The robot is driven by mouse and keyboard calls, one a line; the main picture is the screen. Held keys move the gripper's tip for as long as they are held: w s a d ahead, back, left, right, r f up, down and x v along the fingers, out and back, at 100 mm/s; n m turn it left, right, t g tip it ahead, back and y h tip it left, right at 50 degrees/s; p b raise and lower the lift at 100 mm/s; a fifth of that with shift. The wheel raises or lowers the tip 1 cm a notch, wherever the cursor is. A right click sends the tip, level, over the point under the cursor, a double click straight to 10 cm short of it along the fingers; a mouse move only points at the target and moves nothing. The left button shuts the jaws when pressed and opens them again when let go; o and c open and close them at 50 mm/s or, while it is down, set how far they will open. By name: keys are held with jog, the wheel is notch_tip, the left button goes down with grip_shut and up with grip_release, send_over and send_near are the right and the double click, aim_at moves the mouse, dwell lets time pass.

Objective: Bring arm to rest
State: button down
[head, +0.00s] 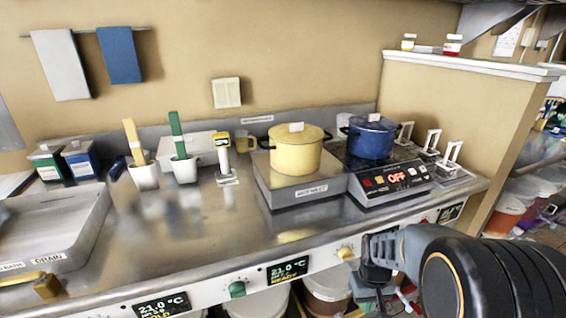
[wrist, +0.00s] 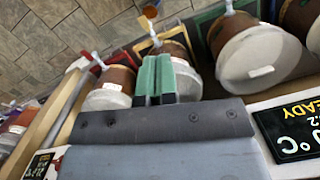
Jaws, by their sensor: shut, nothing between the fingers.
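My gripper shows in the wrist view with its two green fingertips (wrist: 155,78) side by side, shut and empty. Whether the fingers touch any bucket cannot be told.
A yellow pot (head: 296,155) stands on a steel block, and a blue pot (head: 371,140) on a burner marked OFF (head: 397,178). The counter's middle (head: 200,225) is bare. Knobs and displays (head: 287,268) line the front panel. A partition wall (head: 450,110) stands at right.

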jog(key=s+a+r+t+p, duration=0.1)
jog(key=s+r+p, duration=0.1)
jog(key=r, duration=0.6)
jog(key=s+a+r+t+p, duration=0.2)
jog(key=r+p, duration=0.3)
jog(key=r, duration=0.4)
jog(key=s+a+r+t+p, duration=0.1)
jog(key=r+p, duration=0.3)
jog(key=r, duration=0.5)
jog(key=shift+s+a+r+m+t, duration=0.15)
jog(key=shift+s+a+m+t, duration=0.25)
jog(key=shift+a+t, duration=0.1)
